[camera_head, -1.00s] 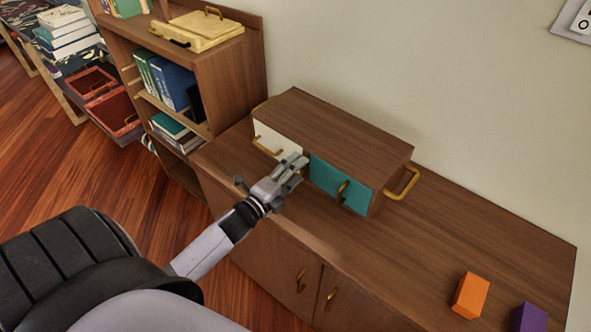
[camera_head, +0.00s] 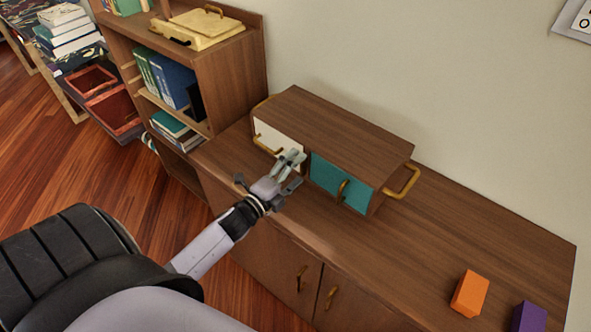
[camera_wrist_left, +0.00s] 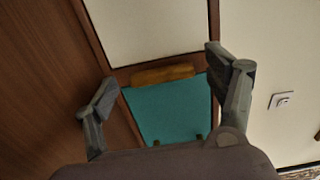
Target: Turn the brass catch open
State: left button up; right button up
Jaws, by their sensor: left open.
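The small wooden cabinet (camera_head: 345,125) has a white door (camera_head: 279,144) on the left and a teal door (camera_head: 328,176) on the right. In the left wrist view the brass catch (camera_wrist_left: 163,73) is a short bar at the seam between the white door (camera_wrist_left: 150,30) and the teal door (camera_wrist_left: 165,110). In the head view my gripper hides it. My left gripper (camera_head: 291,159) is in front of that seam. In the left wrist view its fingers (camera_wrist_left: 165,80) are spread, one on each side of the catch, with nothing held. Contact cannot be told. My right gripper is not in view.
Brass handles are on the teal door (camera_head: 342,191), the white door (camera_head: 266,146) and the cabinet's right side (camera_head: 404,182). An orange block (camera_head: 470,293) and a purple block (camera_head: 530,318) are at the right on the sideboard (camera_head: 440,240). A bookshelf (camera_head: 238,90) stands left.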

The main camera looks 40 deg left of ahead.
pick_arm(q)
jog(key=shift+s, duration=0.2)
jog(key=s, duration=0.4)
jog(key=s+a, duration=0.1)
jog(key=s, duration=0.6)
jog(key=shift+s+a, duration=0.2)
jog(key=shift+s, duration=0.1)
